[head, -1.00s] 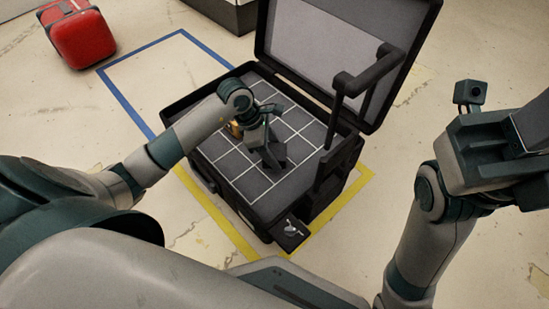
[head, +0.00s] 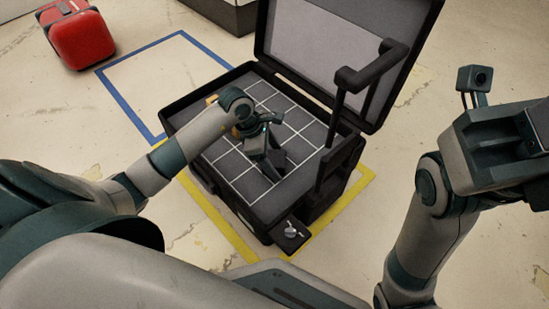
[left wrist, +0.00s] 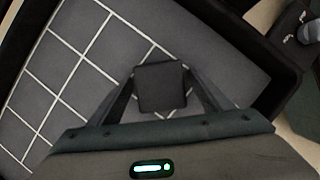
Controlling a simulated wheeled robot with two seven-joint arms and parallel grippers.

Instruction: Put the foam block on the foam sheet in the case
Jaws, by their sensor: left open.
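The open black case (head: 185,107) stands in the middle of the head view with its lid up. Inside it lies the grey foam sheet (head: 222,163), marked with white grid lines; it also shows in the left wrist view (left wrist: 100,70). The dark, square foam block (left wrist: 160,87) is between the fingers of my left gripper (left wrist: 165,93), over the sheet. The fingers stand apart on either side of the block. Whether the block rests flat is hard to tell. In the head view my left gripper (head: 268,160) reaches down into the case. My right arm is at the right; its fingertips are out of view.
A tall black handle (head: 340,110) rises at the case's right side. Yellow floor tape (head: 225,228) surrounds the case. A blue taped square (head: 130,108) is empty beside it. A red case (head: 80,40) stands far left. A small orange thing (head: 236,131) is partly hidden behind my left wrist.

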